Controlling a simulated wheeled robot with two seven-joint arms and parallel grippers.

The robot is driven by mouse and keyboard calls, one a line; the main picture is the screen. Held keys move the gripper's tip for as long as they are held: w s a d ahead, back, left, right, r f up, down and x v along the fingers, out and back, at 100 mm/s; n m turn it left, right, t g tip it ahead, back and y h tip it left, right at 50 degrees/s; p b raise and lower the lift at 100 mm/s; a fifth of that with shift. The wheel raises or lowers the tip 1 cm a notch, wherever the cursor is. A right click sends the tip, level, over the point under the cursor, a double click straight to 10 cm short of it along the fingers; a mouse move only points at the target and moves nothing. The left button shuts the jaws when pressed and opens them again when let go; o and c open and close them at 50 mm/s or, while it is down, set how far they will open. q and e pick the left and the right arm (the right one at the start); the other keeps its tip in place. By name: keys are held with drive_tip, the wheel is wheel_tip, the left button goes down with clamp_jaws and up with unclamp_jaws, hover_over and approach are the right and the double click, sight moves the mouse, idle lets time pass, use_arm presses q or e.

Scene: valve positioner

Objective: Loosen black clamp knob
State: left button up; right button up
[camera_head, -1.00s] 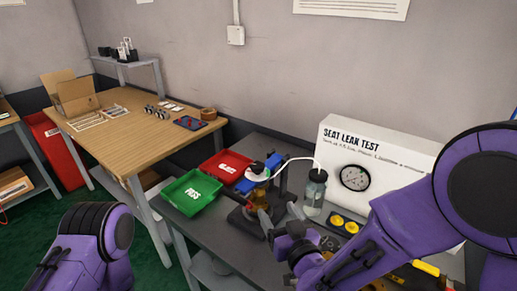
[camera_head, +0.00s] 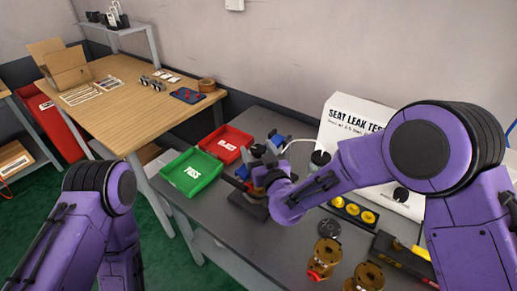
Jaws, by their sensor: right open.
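The test stand is a dark fixture with a base (camera_head: 246,203) on the grey bench, left of the white seat leak test box (camera_head: 352,114). A small black round part (camera_head: 258,151) shows at its top, beside a blue part (camera_head: 278,140). I cannot tell for sure whether that black part is the clamp knob. My right gripper (camera_head: 256,168) is at the fixture, just below the black part. It is open, but its fingers are small and dark, and contact is unclear. My right wrist hides part of the fixture. My left arm is at the lower left, its gripper out of view.
A green tray (camera_head: 191,190) and a red tray (camera_head: 242,137) lie left of the fixture. Yellow round parts (camera_head: 352,209) and brass valve bodies (camera_head: 326,254) lie to the right and front. A wooden table (camera_head: 138,122) stands behind left.

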drive_tip(key=shift+s+r, duration=0.1)
drive_tip(key=shift+s, duration=0.1)
drive_tip(key=c, duration=1)
drive_tip(key=shift+w+f+n+g+y+b, duration=0.1)
drive_tip(key=shift+f+n+g+y+b, duration=0.15)
drive_tip(key=shift+n+g+y+b, duration=0.75)
drive_tip(key=n+y+b, duration=0.1)
drive_tip(key=y, duration=0.1)
drive_tip(key=n+g+y+b, duration=0.1)
drive_tip(key=shift+d+g+y, duration=0.1)
drive_tip(key=shift+g+y, duration=0.2)
drive_tip(key=shift+y, duration=0.1)
drive_tip(key=shift+r+n+g+y+b, duration=0.1)
drive_tip(key=shift+n+g+y+b, duration=0.3)
drive_tip(key=shift+n+g+y, duration=0.9)
drive_tip(key=shift+r+n+g+y+b, duration=0.1)
drive_tip(key=shift+n+g+y+b, duration=0.3)
drive_tip(key=shift+n+g+y, duration=0.9)
drive_tip(key=shift+g+h, duration=0.3)
drive_tip(key=shift+g, duration=0.5)
drive_tip(key=o, duration=1)
